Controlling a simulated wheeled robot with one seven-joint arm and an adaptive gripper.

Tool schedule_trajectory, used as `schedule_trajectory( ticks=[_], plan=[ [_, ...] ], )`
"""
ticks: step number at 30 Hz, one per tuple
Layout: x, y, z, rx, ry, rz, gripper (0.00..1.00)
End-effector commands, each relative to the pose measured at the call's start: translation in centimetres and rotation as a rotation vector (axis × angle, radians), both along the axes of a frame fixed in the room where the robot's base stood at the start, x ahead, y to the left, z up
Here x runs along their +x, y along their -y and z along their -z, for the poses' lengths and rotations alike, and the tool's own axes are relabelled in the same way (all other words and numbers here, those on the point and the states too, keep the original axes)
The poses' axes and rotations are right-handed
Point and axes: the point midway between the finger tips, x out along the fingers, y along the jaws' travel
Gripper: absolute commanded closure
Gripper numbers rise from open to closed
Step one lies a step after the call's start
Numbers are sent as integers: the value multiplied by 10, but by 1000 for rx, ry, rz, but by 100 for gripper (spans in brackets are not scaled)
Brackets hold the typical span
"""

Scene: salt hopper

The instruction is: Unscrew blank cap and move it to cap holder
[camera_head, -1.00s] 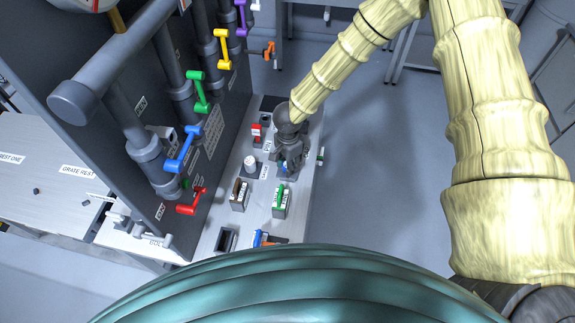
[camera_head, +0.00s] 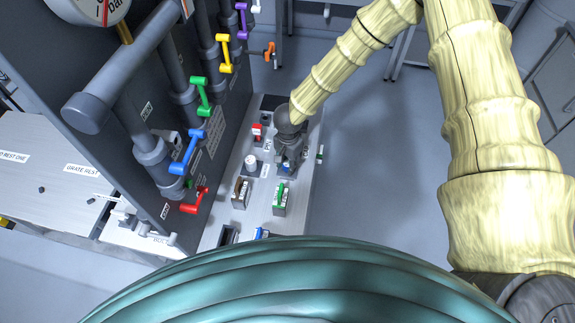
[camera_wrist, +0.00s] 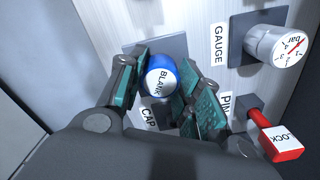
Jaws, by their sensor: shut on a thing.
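The blank cap (camera_wrist: 161,80) is blue with a white top that reads BLANK. In the wrist view it sits between the two fingers of my gripper (camera_wrist: 163,84), which is shut on it. A dark square plate (camera_wrist: 176,47) shows behind the cap, next to a white label reading CAP (camera_wrist: 149,116). Whether the cap touches this plate is hard to tell. In the head view my gripper (camera_head: 288,165) points down at the grey panel, and its fingers mostly hide the cap. I cannot tell for certain which fitting is the cap holder.
A round gauge (camera_wrist: 277,47) and a red lock-labelled block (camera_wrist: 277,140) stand close to my gripper. A green-topped block (camera_head: 280,197) and a brown-and-white block (camera_head: 241,191) stand nearer on the panel. Pipes with coloured handles, including a blue handle (camera_head: 187,153), rise to the left.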

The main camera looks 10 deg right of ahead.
Motion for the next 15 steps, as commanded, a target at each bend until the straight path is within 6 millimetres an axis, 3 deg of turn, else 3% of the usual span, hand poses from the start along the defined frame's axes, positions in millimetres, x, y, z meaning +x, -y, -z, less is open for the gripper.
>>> schedule_trajectory(
  ticks=[5, 15],
  plan=[
    [1, 0, 0, 0, 2, -14, 100],
    [1, 1, -1, 0, 2, -282, 100]
  ],
)
